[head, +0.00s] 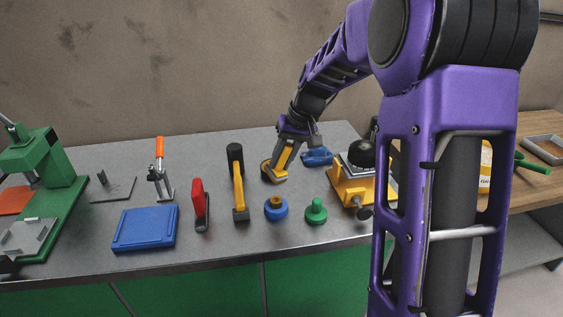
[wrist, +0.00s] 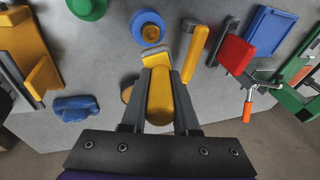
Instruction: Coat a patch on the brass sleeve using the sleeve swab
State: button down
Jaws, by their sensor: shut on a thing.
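My gripper (head: 284,158) is shut on the yellow handle of the sleeve swab (wrist: 160,95), over the back middle of the bench. The swab's pale, dark-edged head (wrist: 155,56) points away from my wrist towards the brass sleeve. What looks like the brass sleeve (head: 276,200) stands upright in a round blue base (head: 276,213) near the bench front. In the wrist view the brass sleeve (wrist: 151,33) shows just beyond the swab head, which appears apart from it. A round tan piece (wrist: 127,95) lies beside my gripper, partly hidden.
A yellow fixture (head: 352,190) is farther right, with a small blue object (head: 317,157) behind. A red-handled tool (head: 201,205) and blue tray (head: 146,228) are farther left.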

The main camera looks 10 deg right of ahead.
jog(key=shift+r, duration=0.2)
jog(key=shift+r+p, duration=1.15)
jog(key=shift+r, duration=0.35)
jog(key=shift+a+f+b, duration=0.1)
jog(key=shift+f+b, duration=0.55)
jog(key=shift+f, duration=0.25)
